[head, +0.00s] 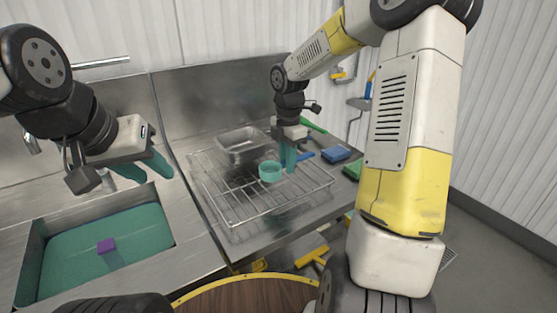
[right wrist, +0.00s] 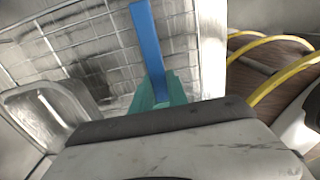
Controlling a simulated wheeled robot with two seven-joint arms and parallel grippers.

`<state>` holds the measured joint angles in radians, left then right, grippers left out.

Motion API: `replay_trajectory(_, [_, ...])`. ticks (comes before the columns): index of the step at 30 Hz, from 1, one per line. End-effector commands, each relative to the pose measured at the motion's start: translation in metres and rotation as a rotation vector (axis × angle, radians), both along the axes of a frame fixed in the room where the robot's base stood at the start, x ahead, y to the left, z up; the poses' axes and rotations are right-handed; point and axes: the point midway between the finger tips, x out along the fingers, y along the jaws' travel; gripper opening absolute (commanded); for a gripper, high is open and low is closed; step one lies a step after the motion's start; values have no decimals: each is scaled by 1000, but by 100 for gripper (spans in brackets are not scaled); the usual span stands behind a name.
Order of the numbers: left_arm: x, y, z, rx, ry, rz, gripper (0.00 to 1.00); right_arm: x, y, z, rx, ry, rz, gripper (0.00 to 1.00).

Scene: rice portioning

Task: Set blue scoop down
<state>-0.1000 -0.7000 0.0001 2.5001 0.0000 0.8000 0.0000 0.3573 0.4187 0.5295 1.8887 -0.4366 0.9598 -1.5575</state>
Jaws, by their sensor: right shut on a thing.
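My right gripper (head: 289,159) is shut on the handle, pointing down over the wire rack (head: 232,207). In the right wrist view the blue handle (right wrist: 146,40) rises from between the teal fingers, with rack wires behind it; the bowl is not seen there. I cannot tell whether the scoop touches the rack. My left gripper (head: 146,168) is open and empty over the sink's back edge.
A metal pan (head: 240,147) stands at the back of the rack. A blue item (head: 335,154) lies right of the rack. The sink (head: 168,222) at left holds greenish water and a purple block (head: 107,246). The rack's front part is bare.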

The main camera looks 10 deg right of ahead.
Motion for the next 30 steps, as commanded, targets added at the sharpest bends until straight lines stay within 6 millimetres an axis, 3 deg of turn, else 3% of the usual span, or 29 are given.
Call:
replay_trajectory(8, [0,0,0,0,0,0,36,21,-8,-3,1,0,-2,0])
replay_trajectory(15, [0,0,0,0,0,0,36,19,-7,-36,-1,0,-1,0])
replay_trajectory(26, [0,0,0,0,0,0,36,19,-7,-40,-1,-1,-1,0])
replay_trajectory(27, [0,0,0,0,0,0,36,19,-7,-40,-1,-1,-1,27])
replay_trajectory(30, [0,0,0,0,0,0,36,19,-7,-40,-1,-1,-2,41])
